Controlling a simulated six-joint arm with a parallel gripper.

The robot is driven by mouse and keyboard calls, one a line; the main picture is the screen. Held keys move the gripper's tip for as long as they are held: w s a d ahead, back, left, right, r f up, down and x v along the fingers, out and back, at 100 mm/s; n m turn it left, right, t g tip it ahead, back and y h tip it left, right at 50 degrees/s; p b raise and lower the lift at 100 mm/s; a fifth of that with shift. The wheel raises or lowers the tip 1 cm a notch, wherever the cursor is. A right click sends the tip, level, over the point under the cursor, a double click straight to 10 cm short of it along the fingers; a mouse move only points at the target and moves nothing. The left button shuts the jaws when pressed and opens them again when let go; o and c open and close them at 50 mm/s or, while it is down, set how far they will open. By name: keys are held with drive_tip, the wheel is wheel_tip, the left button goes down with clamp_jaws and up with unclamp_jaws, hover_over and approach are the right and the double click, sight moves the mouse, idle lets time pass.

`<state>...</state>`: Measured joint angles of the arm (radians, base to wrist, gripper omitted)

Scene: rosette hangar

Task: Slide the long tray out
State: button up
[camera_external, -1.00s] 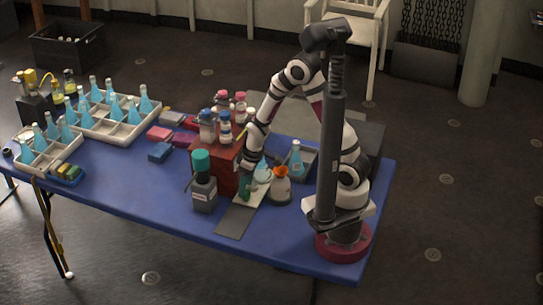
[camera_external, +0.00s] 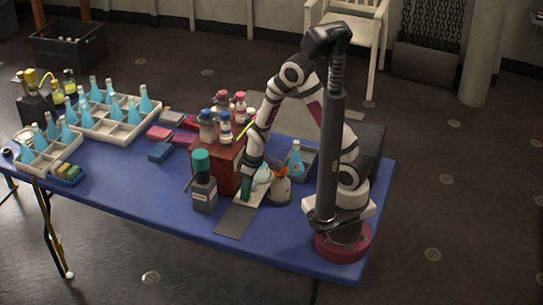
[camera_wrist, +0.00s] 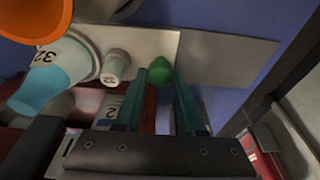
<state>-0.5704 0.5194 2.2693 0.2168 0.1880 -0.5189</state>
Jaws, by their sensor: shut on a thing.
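The long tray is a pale flat strip under my gripper; its bare end shows in the wrist view (camera_wrist: 150,42) and beside the red block in the external view (camera_external: 261,188). A round green knob (camera_wrist: 160,71) stands at that end. My gripper (camera_wrist: 164,80) points down with its two teal fingers on either side of the knob, shut on it. In the external view my gripper (camera_external: 246,188) is low over the tray, in front of the red block. The tray's far part is hidden.
A flat grey plate (camera_external: 237,221) lies before the tray's end. A dark bottle with a teal cap (camera_external: 203,185) stands close on the left. A flask with an orange top (camera_external: 281,188) stands close on the right. The red block (camera_external: 226,168) carries several bottles.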

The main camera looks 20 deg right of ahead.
drive_tip(key=shift+s+a, duration=4.95)
drive_tip(key=o, duration=1)
wheel_tip(320, 180, up, 7)
